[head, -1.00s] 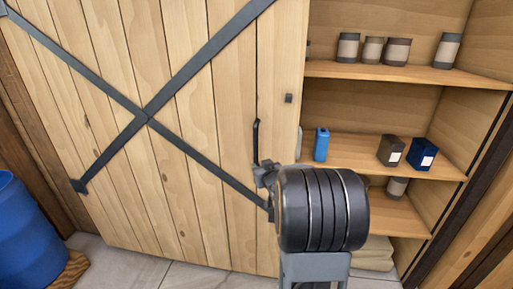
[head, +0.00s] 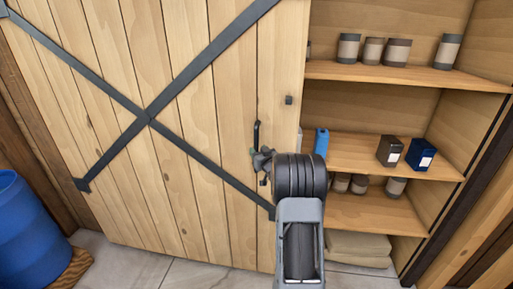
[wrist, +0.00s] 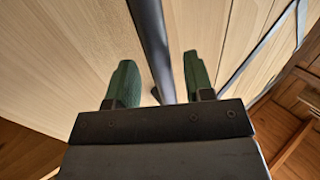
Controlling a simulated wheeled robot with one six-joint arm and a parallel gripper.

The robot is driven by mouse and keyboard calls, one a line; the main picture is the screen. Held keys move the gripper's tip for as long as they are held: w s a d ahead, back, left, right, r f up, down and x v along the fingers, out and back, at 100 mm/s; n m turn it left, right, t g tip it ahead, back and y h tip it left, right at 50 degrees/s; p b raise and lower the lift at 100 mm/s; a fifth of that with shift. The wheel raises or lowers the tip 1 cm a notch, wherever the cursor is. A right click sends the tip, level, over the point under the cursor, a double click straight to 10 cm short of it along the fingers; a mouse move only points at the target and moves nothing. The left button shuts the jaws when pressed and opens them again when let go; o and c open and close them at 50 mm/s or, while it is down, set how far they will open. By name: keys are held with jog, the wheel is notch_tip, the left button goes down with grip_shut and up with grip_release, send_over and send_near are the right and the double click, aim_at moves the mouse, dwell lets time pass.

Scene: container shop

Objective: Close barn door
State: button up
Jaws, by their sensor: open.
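The barn door (head: 180,130) is a pale plank panel with dark crossed straps. It covers the left part of the shelf unit and leaves the right part uncovered. Its dark upright bar handle (head: 257,135) is near the door's right edge; it also shows in the wrist view (wrist: 152,45). My gripper (head: 262,158) is at the handle, partly hidden by my arm. In the wrist view my gripper (wrist: 160,82) has its green fingers apart, one on each side of the handle bar, with gaps visible. Contact with the door cannot be told.
The uncovered shelves hold several jars (head: 397,51), a blue bottle (head: 321,142), dark boxes (head: 390,151) and folded sacks (head: 358,246) at the bottom. A blue barrel (head: 28,232) stands at the left. A dark post (head: 460,185) borders the right side.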

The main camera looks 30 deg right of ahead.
jog(key=shift+w+d, duration=0.2)
jog(key=shift+w, duration=1.05)
jog(key=shift+c, duration=0.4)
grip_shut()
